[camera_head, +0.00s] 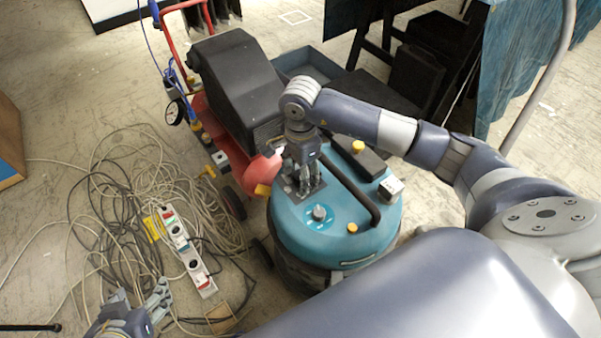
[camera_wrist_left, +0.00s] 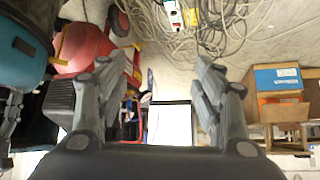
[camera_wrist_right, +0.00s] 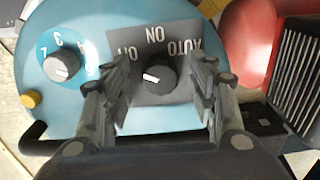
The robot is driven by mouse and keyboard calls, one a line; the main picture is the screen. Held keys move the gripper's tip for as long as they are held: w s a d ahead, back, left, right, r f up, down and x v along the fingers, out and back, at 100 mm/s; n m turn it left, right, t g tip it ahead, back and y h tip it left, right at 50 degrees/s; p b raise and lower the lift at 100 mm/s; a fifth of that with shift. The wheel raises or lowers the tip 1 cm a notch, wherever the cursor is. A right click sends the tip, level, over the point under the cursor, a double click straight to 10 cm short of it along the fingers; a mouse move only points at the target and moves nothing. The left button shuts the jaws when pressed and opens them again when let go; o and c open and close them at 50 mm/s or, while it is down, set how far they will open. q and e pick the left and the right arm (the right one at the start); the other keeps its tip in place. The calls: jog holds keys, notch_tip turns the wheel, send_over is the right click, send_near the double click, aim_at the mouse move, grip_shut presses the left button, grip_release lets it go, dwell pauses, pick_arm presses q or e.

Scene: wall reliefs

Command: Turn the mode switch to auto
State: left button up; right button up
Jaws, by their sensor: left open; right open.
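The mode switch is a dark round knob (camera_wrist_right: 158,76) with a white mark on a grey plate (camera_wrist_right: 160,38) reading OFF, ON and AUTO. The white mark lies on the knob's left side, away from the AUTO lettering at right. The plate is on the blue lid (camera_head: 288,219) of a tank machine. My right gripper (camera_head: 304,182) points down over the plate, its open fingers on either side of the knob in the right wrist view; contact cannot be told. In the head view the gripper hides the knob. My left gripper (camera_head: 139,298) is open and empty at lower left.
A numbered dial (camera_wrist_right: 62,66) is beside the plate, also on the lid in the head view (camera_head: 319,213). A black handle (camera_head: 350,190) crosses the lid. A red compressor (camera_head: 235,150) stands close behind. Tangled cables (camera_head: 110,210) and a power strip (camera_head: 187,250) lie on the floor.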

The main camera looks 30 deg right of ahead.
jog(key=shift+c, duration=0.6)
jog(key=c, duration=1)
jog(key=shift+o, duration=0.2)
